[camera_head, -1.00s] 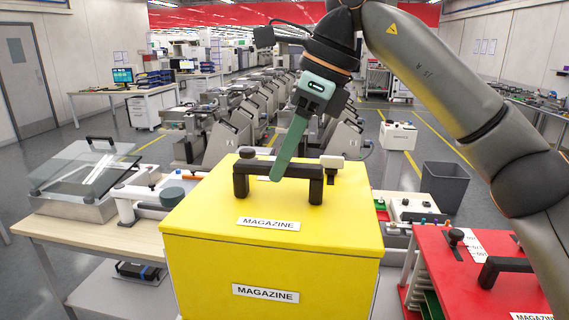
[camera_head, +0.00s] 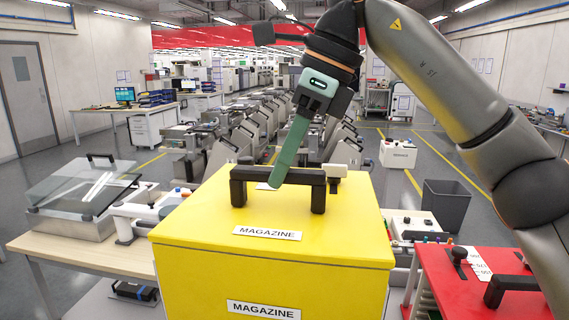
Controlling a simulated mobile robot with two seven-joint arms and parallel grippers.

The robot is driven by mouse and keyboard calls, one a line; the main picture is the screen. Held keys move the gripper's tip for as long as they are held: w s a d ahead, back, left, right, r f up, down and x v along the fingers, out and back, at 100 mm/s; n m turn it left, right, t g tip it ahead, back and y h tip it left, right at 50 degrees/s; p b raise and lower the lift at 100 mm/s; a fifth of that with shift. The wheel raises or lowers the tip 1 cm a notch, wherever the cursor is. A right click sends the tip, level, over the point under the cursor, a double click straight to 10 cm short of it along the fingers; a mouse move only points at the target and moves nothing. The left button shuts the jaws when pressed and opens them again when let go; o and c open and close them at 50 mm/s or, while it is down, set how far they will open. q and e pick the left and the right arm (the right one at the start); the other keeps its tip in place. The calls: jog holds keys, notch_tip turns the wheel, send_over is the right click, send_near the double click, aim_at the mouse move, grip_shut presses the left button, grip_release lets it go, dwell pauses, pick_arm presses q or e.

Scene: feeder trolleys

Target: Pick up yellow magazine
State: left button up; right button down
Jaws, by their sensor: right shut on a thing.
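The yellow magazine (camera_head: 270,262) is a large box with "MAGAZINE" labels on its top and front. It fills the lower middle of the head view, close to me. A black bar handle (camera_head: 247,174) stands on its top. My right gripper (camera_head: 277,182) comes down from above with green fingers and is shut on that handle near its middle. The far finger is hidden, and so is the underside of the magazine. My left gripper is not in view.
A red magazine (camera_head: 470,278) with a black handle stands at the lower right. A table (camera_head: 75,254) with a glass-lidded device (camera_head: 85,192) is at the left. A grey bin (camera_head: 445,205) stands on the floor behind at the right. Several grey feeder machines (camera_head: 225,150) line the background.

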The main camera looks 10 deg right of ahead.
jog(key=shift+s+a+r+b, duration=0.1)
jog(key=shift+s+a+b, duration=0.15)
jog(key=shift+s+b, duration=0.7)
jog(key=shift+s+a+f+b, duration=0.1)
jog(key=shift+s+a+b, duration=0.2)
jog(key=shift+s, duration=1.2)
jog(key=shift+s+a+r+b, duration=0.1)
jog(key=shift+s+a+b, duration=0.3)
jog(key=shift+s, duration=0.85)
jog(key=s+a+b, duration=0.1)
jog(key=s+b, duration=0.1)
jog(key=s, duration=0.4)
